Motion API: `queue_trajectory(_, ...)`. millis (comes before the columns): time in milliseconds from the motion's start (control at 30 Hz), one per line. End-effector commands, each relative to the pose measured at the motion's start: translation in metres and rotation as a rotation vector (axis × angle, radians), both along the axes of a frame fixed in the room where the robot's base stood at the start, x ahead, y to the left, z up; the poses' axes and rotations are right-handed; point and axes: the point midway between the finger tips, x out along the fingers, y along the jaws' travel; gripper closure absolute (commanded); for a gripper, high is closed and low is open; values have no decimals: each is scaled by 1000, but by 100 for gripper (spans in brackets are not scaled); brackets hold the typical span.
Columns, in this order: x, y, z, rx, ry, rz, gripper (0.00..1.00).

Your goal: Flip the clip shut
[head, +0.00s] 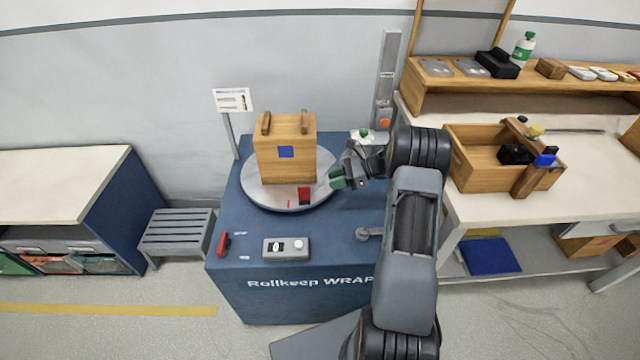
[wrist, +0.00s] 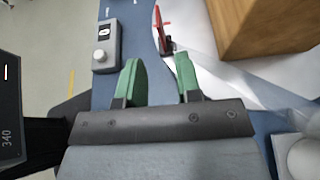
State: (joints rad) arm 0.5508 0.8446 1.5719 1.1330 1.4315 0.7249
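The red clip (head: 305,196) sits at the front edge of the round grey turntable (head: 262,203), in front of a wooden box (head: 272,160) with a blue square. In the wrist view the clip (wrist: 164,36) shows a thin red part standing up from a dark red base, so its lever looks raised. My gripper (head: 340,180) is just right of the clip, over the turntable's right edge. In the wrist view my gripper (wrist: 160,78) has its green fingertips apart with nothing between them. The clip lies beyond the fingertips, not touching them.
A control box (head: 287,249) with a knob and a red item (head: 223,244) lie on the front of the blue machine top (head: 335,240). A grey post (head: 385,80) stands behind. A wooden tote (head: 475,165) is on the right bench. A step stool (head: 177,233) stands left.

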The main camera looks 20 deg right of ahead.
Motion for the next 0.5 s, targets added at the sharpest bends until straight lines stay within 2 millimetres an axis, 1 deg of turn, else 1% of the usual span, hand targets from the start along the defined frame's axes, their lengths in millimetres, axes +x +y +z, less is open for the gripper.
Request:
queue_trajectory(33,-2,-7,3,-1,0,-2,68)
queue_trajectory(100,-4,-14,6,0,-1,-2,68)
queue_trajectory(200,-6,-20,9,-1,-1,-1,68)
queue_trajectory(333,-8,-25,11,-1,-1,-1,68)
queue_trajectory(500,-8,-26,11,0,0,0,68)
